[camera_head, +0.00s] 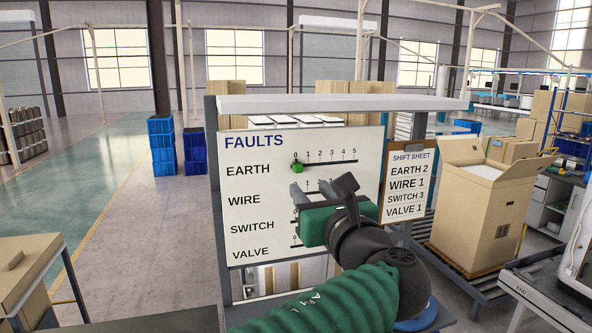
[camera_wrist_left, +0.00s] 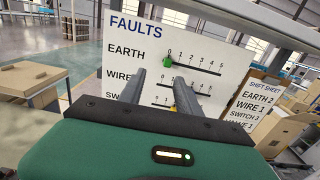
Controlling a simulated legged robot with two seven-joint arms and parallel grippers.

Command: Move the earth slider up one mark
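The FAULTS board (camera_head: 246,215) stands ahead with rows for EARTH, WIRE, SWITCH and VALVE. The green earth slider (camera_head: 297,168) sits at the 0 end of its track, marked 0 to 5; it also shows in the left wrist view (camera_wrist_left: 168,63). My left gripper (camera_head: 320,190) is in front of the board, below and right of the earth slider in the head view. In the left wrist view its two fingers (camera_wrist_left: 160,78) are apart with nothing held, and the green slider shows just beyond the fingertips. The gripper hides much of the lower tracks. My right gripper is not in view.
A clipboard shift sheet (camera_head: 408,183) right of the board reads EARTH 2, WIRE 1, SWITCH 3, VALVE 1. A shelf (camera_head: 340,103) juts above the board. An open carton (camera_head: 475,215) stands on a conveyor at right. Blue crates (camera_head: 162,148) are behind at left.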

